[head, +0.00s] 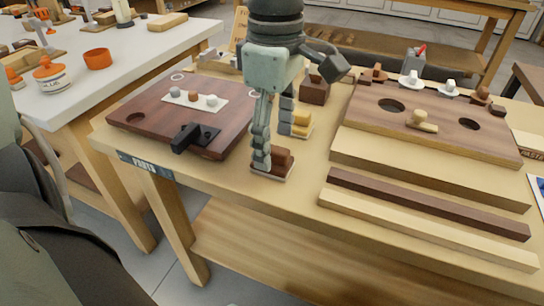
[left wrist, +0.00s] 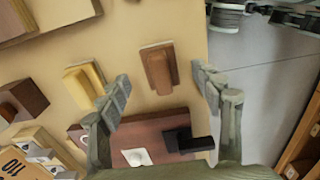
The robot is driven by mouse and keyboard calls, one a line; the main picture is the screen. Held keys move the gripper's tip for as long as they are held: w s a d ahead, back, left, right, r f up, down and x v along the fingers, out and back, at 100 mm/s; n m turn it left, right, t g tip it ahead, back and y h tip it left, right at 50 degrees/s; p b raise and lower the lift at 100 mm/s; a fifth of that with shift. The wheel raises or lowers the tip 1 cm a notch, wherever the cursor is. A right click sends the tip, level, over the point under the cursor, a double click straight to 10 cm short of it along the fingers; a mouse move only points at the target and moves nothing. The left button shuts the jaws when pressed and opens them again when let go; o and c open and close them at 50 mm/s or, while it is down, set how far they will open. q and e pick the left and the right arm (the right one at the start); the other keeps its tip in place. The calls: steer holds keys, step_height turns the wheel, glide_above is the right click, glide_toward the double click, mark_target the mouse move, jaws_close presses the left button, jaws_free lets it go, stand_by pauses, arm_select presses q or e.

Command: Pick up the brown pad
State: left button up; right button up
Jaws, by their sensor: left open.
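The brown pad (head: 281,160) is a small brown block with a raised grip on a thin pale base. It lies on the wooden bench near its front edge, right of the dark red-brown board. My left gripper (head: 273,143) points down over it with its fingers apart. In the left wrist view, the brown pad (left wrist: 158,68) shows between and a little beyond the tips of my open left gripper (left wrist: 160,79), with nothing held. In the head view a finger hides the pad's left part. My right gripper is not in view.
A yellow pad (head: 300,124) sits just behind the brown one, close to a finger. A dark brown block (head: 314,91) stands farther back. The red-brown board (head: 150,112) with a black handle is on the left. A holed board (head: 450,146) and long strips (head: 425,205) lie right.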

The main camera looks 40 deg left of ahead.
arm_select(q)
step_height(320, 180, down, 3)
steer(key=shift+s+a+f, duration=0.1)
steer(key=shift+a+f, duration=0.05)
steer(key=shift+c, duration=0.4)
steer(key=c, duration=1.2)
